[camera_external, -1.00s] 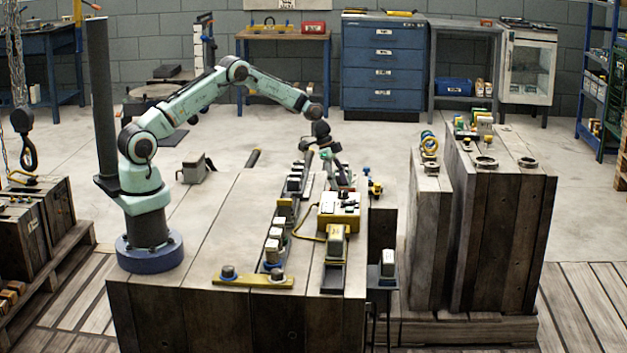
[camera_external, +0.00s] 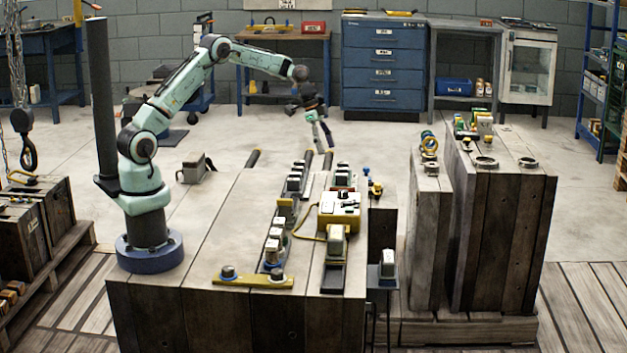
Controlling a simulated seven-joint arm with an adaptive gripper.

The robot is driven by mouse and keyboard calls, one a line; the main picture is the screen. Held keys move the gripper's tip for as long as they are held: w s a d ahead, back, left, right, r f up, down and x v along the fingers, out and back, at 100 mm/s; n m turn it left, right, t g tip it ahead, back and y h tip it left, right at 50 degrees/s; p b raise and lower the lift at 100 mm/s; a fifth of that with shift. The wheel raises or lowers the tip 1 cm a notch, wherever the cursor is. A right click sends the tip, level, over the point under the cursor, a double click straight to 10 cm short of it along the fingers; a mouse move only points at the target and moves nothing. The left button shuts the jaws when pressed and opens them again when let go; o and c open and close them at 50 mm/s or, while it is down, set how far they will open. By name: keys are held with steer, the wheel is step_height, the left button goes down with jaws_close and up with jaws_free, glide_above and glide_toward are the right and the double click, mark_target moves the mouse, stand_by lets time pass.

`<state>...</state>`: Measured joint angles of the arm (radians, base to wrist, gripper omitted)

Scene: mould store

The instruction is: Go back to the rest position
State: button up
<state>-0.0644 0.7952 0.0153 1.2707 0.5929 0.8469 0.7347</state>
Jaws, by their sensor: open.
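My gripper (camera_external: 322,150) is open and empty. It hangs in the air with its fingers pointing down, above and toward the far end of the wooden bench (camera_external: 215,230). My arm is raised and bent, with its elbow high and its forearm reaching right. A yellow and white box (camera_external: 340,209) with dark knobs on top stands on the bench, nearer the camera than my gripper and apart from it.
A dark rail with several small blocks (camera_external: 273,248) runs along the bench. A yellow bar (camera_external: 252,281) lies at its front. A grey block (camera_external: 336,243) stands near the right edge. Wooden crates (camera_external: 500,220) stand to the right. The bench's left part is clear.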

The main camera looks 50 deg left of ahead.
steer(key=s+r+t, duration=0.3)
steer(key=s+r, duration=0.1)
steer(key=r, duration=1.1)
steer(key=s+r+n+y, duration=0.15)
steer(key=s+r, duration=0.25)
steer(key=s, duration=0.5)
steer(key=s+a+f+n+g+y, duration=0.1)
steer(key=s+a+f+n, duration=0.1)
steer(key=s, duration=0.6)
steer(key=s+a+f+n+g+y, duration=0.1)
steer(key=s+a+f+n+g, duration=0.1)
steer(key=s+f+n, duration=0.3)
steer(key=s+a+f+n+g+y, duration=0.1)
steer(key=s+a+f+n, duration=0.3)
steer(key=s, duration=0.7)
steer(key=shift+s+n+g, duration=0.35)
steer(key=shift+n+g, duration=0.15)
steer(key=shift+n, duration=0.45)
steer(key=shift+f, duration=0.1)
